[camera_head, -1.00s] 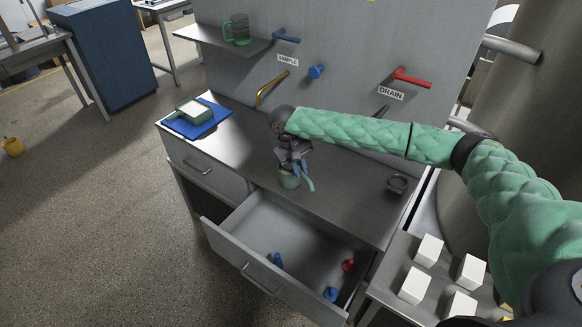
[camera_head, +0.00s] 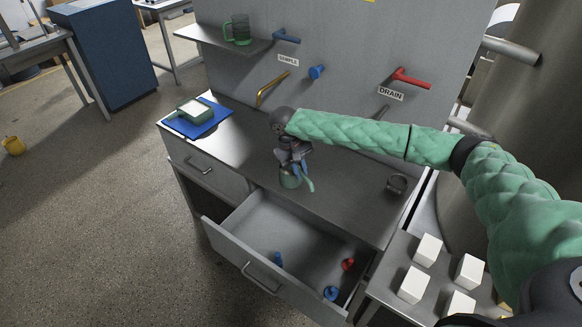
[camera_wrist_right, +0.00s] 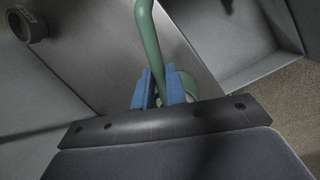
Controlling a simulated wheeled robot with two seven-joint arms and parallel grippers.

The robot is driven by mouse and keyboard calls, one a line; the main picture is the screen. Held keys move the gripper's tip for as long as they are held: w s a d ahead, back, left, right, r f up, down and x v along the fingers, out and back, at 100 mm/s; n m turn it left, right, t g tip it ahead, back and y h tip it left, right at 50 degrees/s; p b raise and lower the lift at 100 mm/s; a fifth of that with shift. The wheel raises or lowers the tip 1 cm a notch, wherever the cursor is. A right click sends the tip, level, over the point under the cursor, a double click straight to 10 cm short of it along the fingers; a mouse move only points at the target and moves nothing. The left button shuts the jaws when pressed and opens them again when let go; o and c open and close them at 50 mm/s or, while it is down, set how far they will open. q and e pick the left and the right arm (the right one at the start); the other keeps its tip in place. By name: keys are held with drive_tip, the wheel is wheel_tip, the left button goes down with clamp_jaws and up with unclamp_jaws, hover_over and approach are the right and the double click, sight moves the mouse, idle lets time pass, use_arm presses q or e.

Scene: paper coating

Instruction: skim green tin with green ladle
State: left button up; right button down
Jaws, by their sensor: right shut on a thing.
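My right gripper (camera_head: 298,167) is over the front part of the cabinet top and is shut on the green ladle (camera_head: 309,184). In the right wrist view the ladle's curved green handle (camera_wrist_right: 149,35) runs between the blue fingers (camera_wrist_right: 158,92). A part of a green rim (camera_wrist_right: 190,84) shows behind the fingers. The ladle's bowl is hidden, so I cannot tell whether it is inside the tin. My left gripper is not in view.
An open drawer (camera_head: 234,240) below holds blue and red pieces. A dark ring-shaped holder (camera_head: 396,184) stands at right. A blue mat (camera_head: 207,127) bears a green-and-white box (camera_head: 194,110). A green mug (camera_head: 238,30) is on the shelf. White blocks (camera_head: 428,250) stand at lower right.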

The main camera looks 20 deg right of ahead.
drive_tip(key=shift+f+p, duration=0.8)
drive_tip(key=shift+p, duration=1.2)
idle(4.2)
drive_tip(key=shift+r, duration=0.1)
idle(0.5)
drive_tip(key=shift+r+p, duration=2.3)
drive_tip(key=shift+p, duration=0.2)
drive_tip(key=shift+r+p, duration=0.3)
drive_tip(key=shift+r, duration=1.8)
